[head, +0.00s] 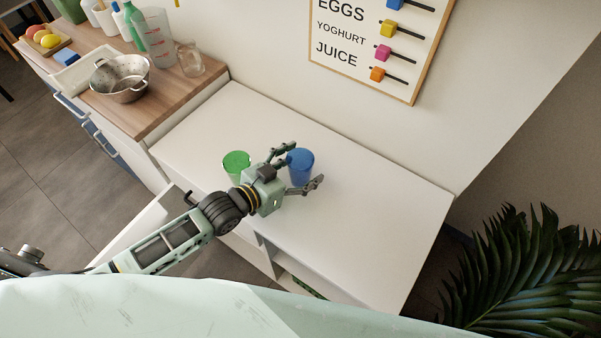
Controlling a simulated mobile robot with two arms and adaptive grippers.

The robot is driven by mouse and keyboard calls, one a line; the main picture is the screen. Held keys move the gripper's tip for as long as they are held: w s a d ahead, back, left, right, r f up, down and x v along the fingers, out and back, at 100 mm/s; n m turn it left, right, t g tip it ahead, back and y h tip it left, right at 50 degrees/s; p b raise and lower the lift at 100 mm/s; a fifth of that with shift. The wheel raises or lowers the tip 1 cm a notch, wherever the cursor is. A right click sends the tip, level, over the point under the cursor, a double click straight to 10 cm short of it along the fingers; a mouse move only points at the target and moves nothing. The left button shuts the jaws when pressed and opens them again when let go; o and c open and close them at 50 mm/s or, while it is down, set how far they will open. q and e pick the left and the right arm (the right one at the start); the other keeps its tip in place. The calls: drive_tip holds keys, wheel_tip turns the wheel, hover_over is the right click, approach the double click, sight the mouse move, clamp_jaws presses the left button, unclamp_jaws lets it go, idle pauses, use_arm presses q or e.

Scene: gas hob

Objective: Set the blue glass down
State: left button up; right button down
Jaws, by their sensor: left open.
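The blue glass (301,163) is upright on the white cabinet top (370,205), right of the middle of the head view. My left gripper (304,168) is open, with one finger on the far side of the blue glass and one on the near side. The glass stands between or just beyond the fingertips; I cannot tell whether they touch it. A green glass (236,163) stands to the left, behind my left wrist, its lower right part close to the arm. My right gripper is not in view.
A wooden counter (160,117) at the upper left holds a metal colander (120,78), a clear measuring jug (155,38) and a glass mug (190,62). A shopping board (375,40) hangs on the wall. The white top is clear right of the blue glass. A plant (530,270) is at lower right.

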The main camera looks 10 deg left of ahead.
use_arm(q)
drive_tip(key=shift+s, duration=0.1)
drive_tip(key=shift+c, duration=0.8)
drive_tip(key=c, duration=1.3)
drive_tip(key=shift+r, duration=0.1)
drive_tip(key=shift+c, duration=0.8)
